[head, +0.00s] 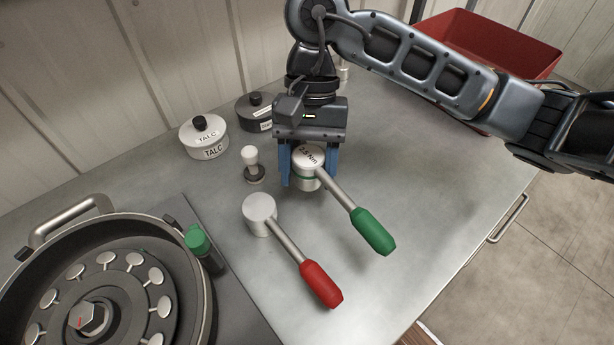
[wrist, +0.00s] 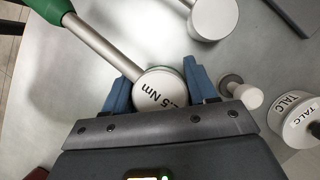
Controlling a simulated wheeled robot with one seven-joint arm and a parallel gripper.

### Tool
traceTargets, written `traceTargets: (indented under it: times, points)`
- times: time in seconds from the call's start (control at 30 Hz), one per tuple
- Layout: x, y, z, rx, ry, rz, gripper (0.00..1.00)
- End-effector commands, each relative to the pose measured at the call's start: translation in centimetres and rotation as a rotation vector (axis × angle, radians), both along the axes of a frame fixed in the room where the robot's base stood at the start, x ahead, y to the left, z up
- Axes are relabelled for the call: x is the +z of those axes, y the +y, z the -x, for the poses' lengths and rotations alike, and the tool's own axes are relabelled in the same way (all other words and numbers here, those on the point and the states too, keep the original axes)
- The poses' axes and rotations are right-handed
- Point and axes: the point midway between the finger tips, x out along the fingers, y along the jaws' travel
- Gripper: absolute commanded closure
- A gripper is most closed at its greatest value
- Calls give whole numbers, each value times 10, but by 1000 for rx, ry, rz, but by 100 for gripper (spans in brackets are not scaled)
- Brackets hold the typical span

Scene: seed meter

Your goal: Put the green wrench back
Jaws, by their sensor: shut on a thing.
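The green wrench (head: 372,231) has a round silver head marked "2.5 Nm", a metal shaft and a green grip. My gripper (head: 307,172) points down with its blue fingers shut on the wrench's round head. In the wrist view, the head of the green wrench (wrist: 158,90) sits between the two blue fingertips (wrist: 155,88), with its handle running to the upper left. Whether the wrench touches the table is hard to tell. A red-handled wrench (head: 321,284) with a plain silver head lies to the left of the green one, apart from it.
A white talc pot (head: 204,139), a dark pot (head: 254,113) and a small white-knobbed piece (head: 252,165) stand behind and left. The seed meter (head: 100,280) and a green-capped item (head: 200,245) are at left. A red bin (head: 490,45) is at back right. The table's right part (head: 440,170) is clear.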

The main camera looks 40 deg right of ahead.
Motion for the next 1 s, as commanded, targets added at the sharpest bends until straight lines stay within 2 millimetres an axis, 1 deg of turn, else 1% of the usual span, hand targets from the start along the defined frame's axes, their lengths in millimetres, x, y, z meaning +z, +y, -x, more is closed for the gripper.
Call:
traceTargets:
  times: [0.07,0.3,0.4,0.87,0.9,1.0]
  points:
    - [-3,2,-1,-1,0,-1,100]
    - [-32,1,0,-4,2,-2,100]
    - [-39,1,-1,-3,0,-1,100]
    - [-45,1,-1,0,-1,0,100]
    - [-44,1,-1,0,-1,1,41]
    - [-44,1,-1,0,-1,1,32]
